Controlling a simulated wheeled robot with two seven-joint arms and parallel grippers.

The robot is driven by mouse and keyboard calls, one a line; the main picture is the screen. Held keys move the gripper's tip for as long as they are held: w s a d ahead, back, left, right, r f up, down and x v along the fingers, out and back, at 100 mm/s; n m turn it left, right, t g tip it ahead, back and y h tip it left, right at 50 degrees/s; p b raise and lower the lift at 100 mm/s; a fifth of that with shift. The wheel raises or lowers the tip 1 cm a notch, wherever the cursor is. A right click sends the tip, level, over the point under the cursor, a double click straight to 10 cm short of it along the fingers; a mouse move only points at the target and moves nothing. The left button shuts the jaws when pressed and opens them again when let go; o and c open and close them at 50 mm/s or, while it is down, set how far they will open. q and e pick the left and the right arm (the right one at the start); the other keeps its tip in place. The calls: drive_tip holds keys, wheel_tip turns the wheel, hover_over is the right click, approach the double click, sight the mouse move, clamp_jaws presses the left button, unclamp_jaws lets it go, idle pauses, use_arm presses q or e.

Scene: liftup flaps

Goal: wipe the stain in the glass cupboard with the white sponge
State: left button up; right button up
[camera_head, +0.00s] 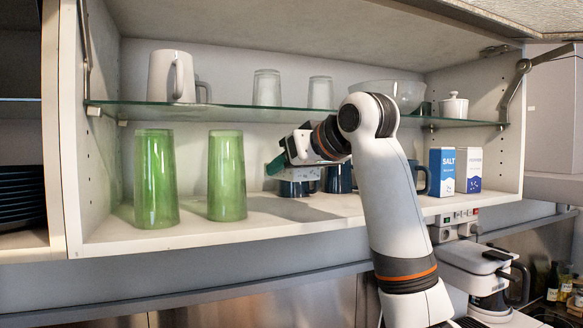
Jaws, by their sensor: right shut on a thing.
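The cupboard (97,185) is open, with its flap raised and a glass shelf (225,112) across it. My right arm reaches up into its lower compartment from the lower right. My right gripper (288,172) is above the cupboard floor, right of the green glasses. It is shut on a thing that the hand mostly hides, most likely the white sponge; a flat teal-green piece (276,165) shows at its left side. A grey patch lies on the floor under and right of the gripper; I cannot tell whether it is stain or shadow. My left gripper is out of view.
Two tall green glasses (156,180) (227,176) stand left of the gripper. Dark mugs (340,178) stand behind my arm, with a salt box (448,172) to the right. White mugs (170,76), clear glasses (267,88) and a bowl (400,92) stand on the glass shelf.

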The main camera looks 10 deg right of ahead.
drive_tip(key=shift+r, duration=0.1)
wheel_tip(320, 180, up, 2)
drive_tip(key=shift+r+p, duration=0.1)
drive_tip(key=shift+p, duration=0.85)
drive_tip(key=shift+r, duration=0.3)
drive_tip(key=shift+w+r, duration=0.1)
drive_tip(key=shift+r, duration=0.05)
